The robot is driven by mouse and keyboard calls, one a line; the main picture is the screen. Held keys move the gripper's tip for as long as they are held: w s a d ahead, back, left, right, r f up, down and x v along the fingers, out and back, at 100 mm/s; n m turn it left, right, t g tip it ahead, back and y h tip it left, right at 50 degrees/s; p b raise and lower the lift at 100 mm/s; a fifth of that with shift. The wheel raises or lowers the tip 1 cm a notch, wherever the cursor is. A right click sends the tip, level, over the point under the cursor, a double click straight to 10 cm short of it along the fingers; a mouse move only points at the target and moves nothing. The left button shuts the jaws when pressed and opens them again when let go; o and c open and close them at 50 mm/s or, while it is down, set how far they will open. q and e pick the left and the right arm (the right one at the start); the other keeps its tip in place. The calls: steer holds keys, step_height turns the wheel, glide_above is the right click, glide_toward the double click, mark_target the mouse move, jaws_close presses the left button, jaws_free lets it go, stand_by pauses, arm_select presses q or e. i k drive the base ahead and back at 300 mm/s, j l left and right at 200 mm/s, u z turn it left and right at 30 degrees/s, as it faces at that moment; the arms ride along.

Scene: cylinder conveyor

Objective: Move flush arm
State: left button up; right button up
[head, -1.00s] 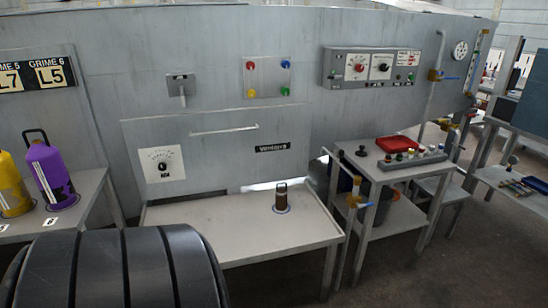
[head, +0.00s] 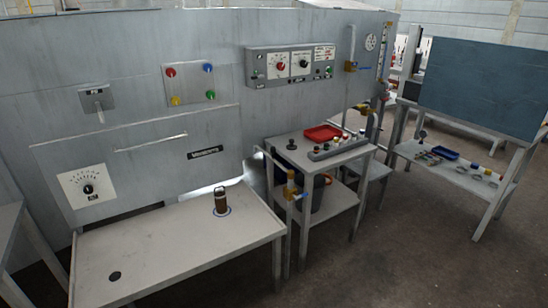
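No part is legibly labelled as the flush arm, so I cannot tell which one it is. A grey lever (head: 99,112) hangs down from a small plate on the machine wall, at the left. A brass valve with a blue lever (head: 291,188) sits at the left front of the small side table. Neither of my grippers is in the head view.
The side table (head: 285,150) holds a red tray (head: 322,133) and a rack of small bottles. Open floor (head: 400,250) lies at lower right.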

mark_target(290, 174)
steer(key=i+u, duration=0.2)
steer(key=i, duration=0.25)
steer(key=i+u, duration=0.25)
steer(key=i, duration=0.25)
steer(key=i+l+u, duration=0.2)
steer(key=i, duration=0.25)
steer(key=i+l+u, duration=0.25)
steer(key=i, duration=0.2)
